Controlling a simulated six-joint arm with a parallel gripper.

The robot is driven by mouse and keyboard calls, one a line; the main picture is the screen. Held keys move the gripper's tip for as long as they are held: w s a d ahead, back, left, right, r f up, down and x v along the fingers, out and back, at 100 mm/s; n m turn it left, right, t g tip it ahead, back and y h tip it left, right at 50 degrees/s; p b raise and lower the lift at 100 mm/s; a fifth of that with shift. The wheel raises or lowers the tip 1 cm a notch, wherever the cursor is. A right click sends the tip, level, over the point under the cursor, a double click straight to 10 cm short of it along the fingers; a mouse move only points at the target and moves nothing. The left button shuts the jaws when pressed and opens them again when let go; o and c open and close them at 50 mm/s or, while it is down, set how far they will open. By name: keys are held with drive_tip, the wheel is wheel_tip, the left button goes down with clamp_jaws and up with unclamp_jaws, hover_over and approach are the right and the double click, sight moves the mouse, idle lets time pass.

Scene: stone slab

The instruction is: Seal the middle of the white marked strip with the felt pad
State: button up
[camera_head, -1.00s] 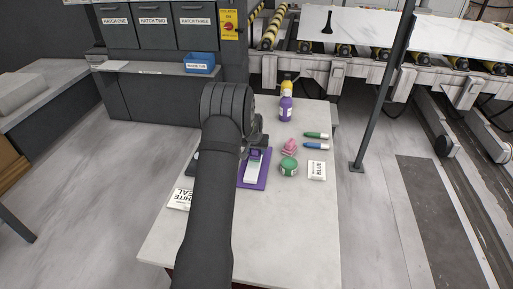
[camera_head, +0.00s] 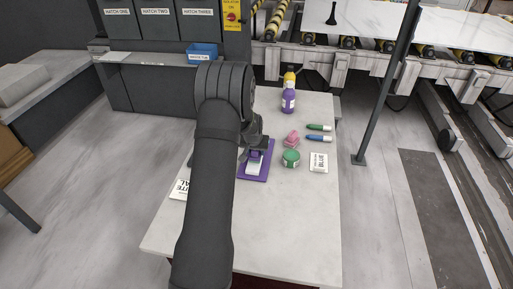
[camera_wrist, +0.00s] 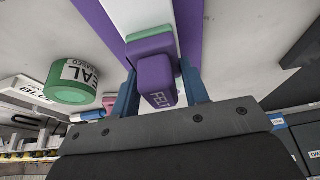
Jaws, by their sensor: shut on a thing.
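My gripper (camera_wrist: 160,95) has its two blue fingers shut on the purple felt pad (camera_wrist: 156,85), labelled FELT, with a green layer showing along its far edge. The pad is over the white strip (camera_wrist: 143,12), which runs along a purple board (camera_wrist: 98,20). Whether the pad touches the strip I cannot tell. In the head view the purple board (camera_head: 264,171) lies on the table beside my arm, with the near part of the white strip (camera_head: 254,169) showing. My arm and gripper hide its far left part.
Right of the board are a green tin (camera_head: 291,158), a pink object (camera_head: 292,139), a packet marked BLUE (camera_head: 319,162) and green and blue pens (camera_head: 319,133). Purple and yellow bottles (camera_head: 288,100) stand behind. A white packet (camera_head: 181,188) lies left of my arm. The table's front is clear.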

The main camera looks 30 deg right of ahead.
drive_tip(key=shift+s+a+f, duration=0.1)
drive_tip(key=shift+s+a, duration=0.3)
drive_tip(key=shift+s, duration=0.05)
drive_tip(key=shift+r, duration=3.05)
drive_tip(key=shift+r, duration=0.1)
drive_tip(key=shift+r, duration=1.4)
